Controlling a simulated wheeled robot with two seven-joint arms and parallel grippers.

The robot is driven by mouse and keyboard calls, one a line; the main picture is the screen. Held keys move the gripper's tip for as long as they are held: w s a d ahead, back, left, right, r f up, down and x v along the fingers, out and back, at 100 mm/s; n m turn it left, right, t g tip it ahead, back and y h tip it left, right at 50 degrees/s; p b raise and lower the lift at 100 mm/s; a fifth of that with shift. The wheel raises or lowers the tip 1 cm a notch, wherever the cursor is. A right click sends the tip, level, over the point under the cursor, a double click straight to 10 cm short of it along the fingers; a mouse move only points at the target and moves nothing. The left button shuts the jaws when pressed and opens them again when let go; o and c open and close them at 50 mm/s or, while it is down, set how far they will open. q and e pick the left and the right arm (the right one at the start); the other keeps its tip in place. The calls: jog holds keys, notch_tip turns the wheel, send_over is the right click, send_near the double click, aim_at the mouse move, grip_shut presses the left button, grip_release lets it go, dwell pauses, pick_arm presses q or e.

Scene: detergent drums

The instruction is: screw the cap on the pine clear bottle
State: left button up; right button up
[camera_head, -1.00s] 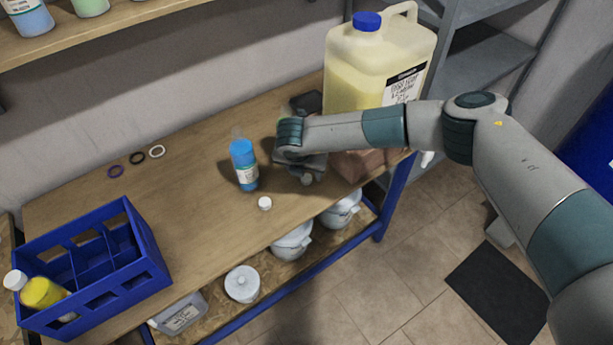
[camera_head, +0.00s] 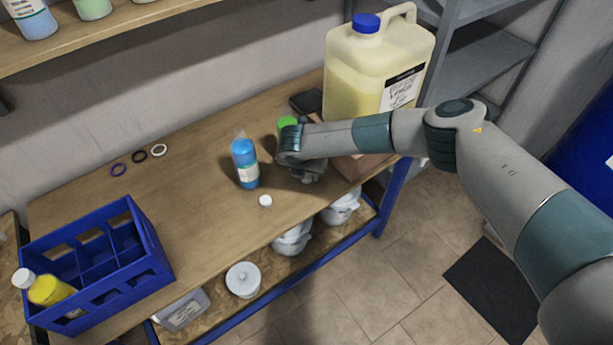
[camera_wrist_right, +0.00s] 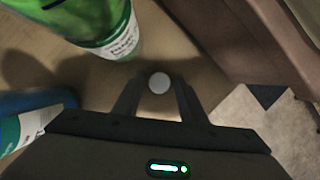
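The green bottle, which I take to be the pine clear one, stands close ahead in the right wrist view (camera_wrist_right: 105,28); in the head view only its green top (camera_head: 287,123) shows behind my right gripper (camera_head: 307,178). In the wrist view a white cap (camera_wrist_right: 159,83) lies near the bottle's base, between the fingertips of my right gripper (camera_wrist_right: 159,88). The fingers look open, one on each side of the cap, with a narrow gap. Another white cap (camera_head: 265,201) lies on the table before the blue bottle (camera_head: 244,165). My left gripper is out of view.
The blue bottle stands just left of my right gripper. A large yellowish jug (camera_head: 370,75) stands at the back right. A blue crate (camera_head: 150,245) holding a yellow bottle (camera_head: 50,291) is at the left. Three rings (camera_head: 139,157) lie at the back; the table's middle left is clear.

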aim_at(306, 177)
jog(key=c, duration=0.7)
jog(key=shift+r, duration=0.15)
notch_tip(306, 177, up, 10)
jog(key=b, duration=0.4)
